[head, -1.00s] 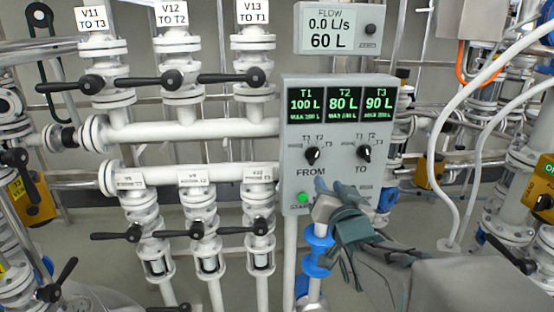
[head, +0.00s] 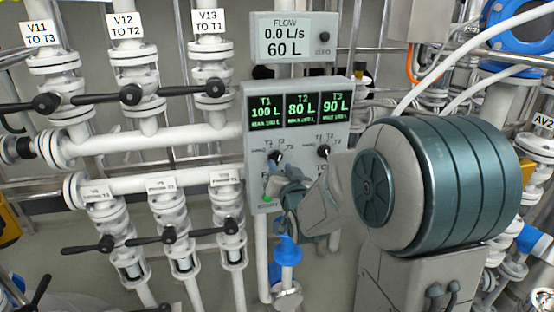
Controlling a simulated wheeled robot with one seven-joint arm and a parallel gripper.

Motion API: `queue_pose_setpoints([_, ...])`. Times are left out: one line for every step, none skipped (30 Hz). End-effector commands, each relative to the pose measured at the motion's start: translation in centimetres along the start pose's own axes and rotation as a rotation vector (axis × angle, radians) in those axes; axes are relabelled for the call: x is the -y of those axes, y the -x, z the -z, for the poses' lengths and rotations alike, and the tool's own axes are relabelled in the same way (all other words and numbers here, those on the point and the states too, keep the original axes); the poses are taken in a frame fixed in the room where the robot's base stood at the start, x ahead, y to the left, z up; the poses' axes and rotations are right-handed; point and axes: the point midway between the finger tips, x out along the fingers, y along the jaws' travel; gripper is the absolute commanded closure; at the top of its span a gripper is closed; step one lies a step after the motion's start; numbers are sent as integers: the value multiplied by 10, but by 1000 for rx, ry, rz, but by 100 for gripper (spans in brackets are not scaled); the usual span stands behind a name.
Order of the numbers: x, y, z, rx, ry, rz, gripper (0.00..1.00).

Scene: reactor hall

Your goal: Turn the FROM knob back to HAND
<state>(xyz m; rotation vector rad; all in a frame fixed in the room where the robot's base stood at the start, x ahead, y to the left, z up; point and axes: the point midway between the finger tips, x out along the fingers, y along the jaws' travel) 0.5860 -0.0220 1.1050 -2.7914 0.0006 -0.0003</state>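The grey control panel (head: 249,150) carries the black FROM knob (head: 276,157) at left and the black TO knob (head: 323,151) at right. HAND, T1, T2 and T3 marks ring each knob, too small to read surely. I cannot tell exactly where the FROM pointer stands. My gripper (head: 273,184) is in front of the panel's lower left part, just below the FROM knob, and covers most of the FROM label. It appears apart from the knob. Its fingers are small and partly hidden by my wrist, so their opening is unclear.
The screen (head: 297,108) above the knobs reads T1 100 L, T2 80 L, T3 90 L. The flow display (head: 294,38) reads 0.0 L/s, 60 L. White pipes with black-handled valves (head: 170,235) stand left of the panel. A blue-collared pipe (head: 287,250) runs below my gripper.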

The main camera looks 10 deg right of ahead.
Motion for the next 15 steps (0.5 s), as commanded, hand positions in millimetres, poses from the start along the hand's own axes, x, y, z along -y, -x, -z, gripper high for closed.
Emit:
queue_pose_setpoints([0, -7, 0, 2, -1, 0, 67])
queue_pose_setpoints([0, -11, 0, 2, -1, 0, 67])
queue_pose_setpoints([0, -16, 1, 1, 0, 0, 67])
queue_pose_setpoints([0, -19, 1, 2, 0, 0, 67])
queue_pose_setpoints([0, -22, 0, 2, -1, 0, 67])
queue_pose_setpoints([0, -25, 0, 1, -1, 0, 67])
queue_pose_setpoints([0, -27, 0, 1, -1, 0, 67])
queue_pose_setpoints([0, -28, 0, 1, -1, 0, 67])
queue_pose_setpoints([0, -30, 0, 1, 0, 0, 67])
queue_pose_setpoints([0, -31, 0, 1, 0, 0, 67])
queue_pose_setpoints([0, -32, 0, 1, 0, 0, 67])
queue_pose_setpoints([0, -33, 0, 1, 0, 0, 67])
queue_pose_setpoints([0, -33, 0, 1, 0, 0, 67])
queue_pose_setpoints([0, -33, 0, 1, 0, 0, 67])
queue_pose_setpoints([0, -33, 0, 1, 0, 0, 67])
